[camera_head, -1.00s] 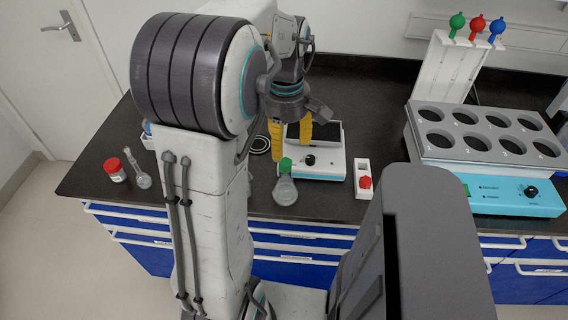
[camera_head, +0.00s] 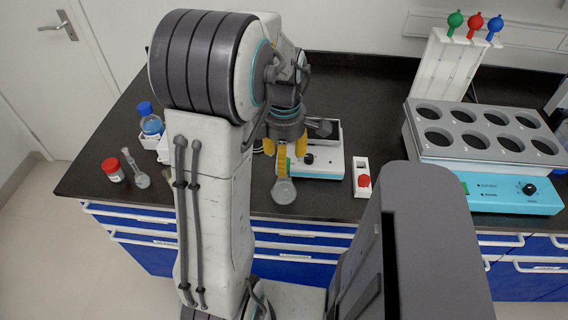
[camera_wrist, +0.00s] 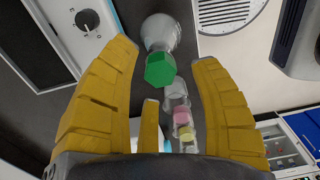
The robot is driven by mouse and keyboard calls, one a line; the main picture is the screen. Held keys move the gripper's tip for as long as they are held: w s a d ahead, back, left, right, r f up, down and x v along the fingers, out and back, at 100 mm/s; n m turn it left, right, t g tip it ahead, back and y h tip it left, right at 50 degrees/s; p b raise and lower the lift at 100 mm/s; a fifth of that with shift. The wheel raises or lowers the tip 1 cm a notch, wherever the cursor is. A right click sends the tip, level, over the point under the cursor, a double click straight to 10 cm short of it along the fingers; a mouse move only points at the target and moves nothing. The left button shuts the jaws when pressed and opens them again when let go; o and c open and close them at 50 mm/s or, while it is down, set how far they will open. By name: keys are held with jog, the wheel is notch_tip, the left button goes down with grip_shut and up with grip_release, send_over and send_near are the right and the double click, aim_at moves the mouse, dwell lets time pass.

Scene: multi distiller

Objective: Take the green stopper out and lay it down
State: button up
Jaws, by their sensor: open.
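A clear round flask (camera_head: 284,190) stands on the black bench near its front edge. In the wrist view the green stopper (camera_wrist: 160,70) sits in the neck of the flask (camera_wrist: 160,32). My gripper (camera_head: 284,153) is open at the stopper, its yellow fingers hiding much of it in the head view. In the wrist view my gripper (camera_wrist: 166,62) has its fingers spread on both sides of the stopper, with a gap showing on each side.
A hotplate-like device (camera_head: 322,163) stands right beside the flask. A white holder with a red piece (camera_head: 363,181) is farther right. A red-capped jar (camera_head: 113,170), small glass flask (camera_head: 140,179) and blue-capped bottle (camera_head: 150,122) are left. A grey rack (camera_head: 484,143) is right.

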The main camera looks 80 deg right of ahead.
jog(key=shift+f, duration=0.9)
jog(key=shift+o, duration=0.2)
jog(key=c, duration=0.9)
